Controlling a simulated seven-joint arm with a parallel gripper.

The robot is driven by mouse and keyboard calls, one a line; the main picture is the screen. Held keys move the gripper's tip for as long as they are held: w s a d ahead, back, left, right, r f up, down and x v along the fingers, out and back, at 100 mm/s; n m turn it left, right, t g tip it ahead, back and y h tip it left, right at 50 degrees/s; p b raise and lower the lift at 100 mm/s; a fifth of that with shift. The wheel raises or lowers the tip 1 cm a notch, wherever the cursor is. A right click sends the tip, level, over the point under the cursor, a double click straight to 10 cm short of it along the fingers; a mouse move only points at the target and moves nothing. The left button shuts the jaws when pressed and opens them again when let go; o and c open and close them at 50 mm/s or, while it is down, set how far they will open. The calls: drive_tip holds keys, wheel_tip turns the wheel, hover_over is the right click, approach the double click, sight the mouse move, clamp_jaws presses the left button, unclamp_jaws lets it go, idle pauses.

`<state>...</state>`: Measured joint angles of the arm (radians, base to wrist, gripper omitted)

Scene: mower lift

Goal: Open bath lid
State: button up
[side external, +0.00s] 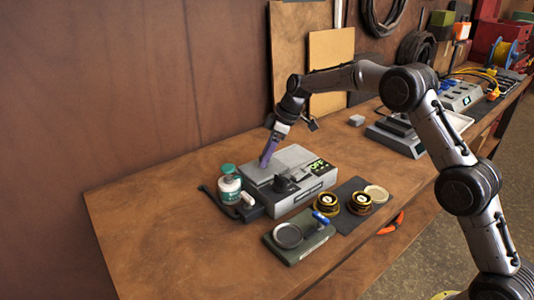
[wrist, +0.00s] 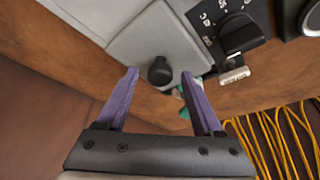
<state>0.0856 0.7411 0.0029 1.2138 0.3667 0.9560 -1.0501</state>
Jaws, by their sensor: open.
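The bath (side external: 305,200) is a grey box with a green lit display, standing on the wooden bench in the side external view. Its flat grey lid (side external: 292,158) lies closed on top. In the wrist view the lid (wrist: 130,45) carries a round black knob (wrist: 160,71). My gripper (wrist: 160,76) has purple fingers spread open, with the knob between them in this view and a visible gap on each side. In the side external view my gripper (side external: 264,164) points down over the lid's far left part, where it hides the knob. Contact with the lid cannot be told.
A white bottle with a teal cap (side external: 230,184) stands close beside the bath at the left. In front are a green device with a round dish (side external: 288,236), gold-rimmed tins (side external: 327,203) and a dark mat (side external: 350,214). The bench's left part is clear.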

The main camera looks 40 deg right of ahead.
clamp_jaws()
idle(1.3)
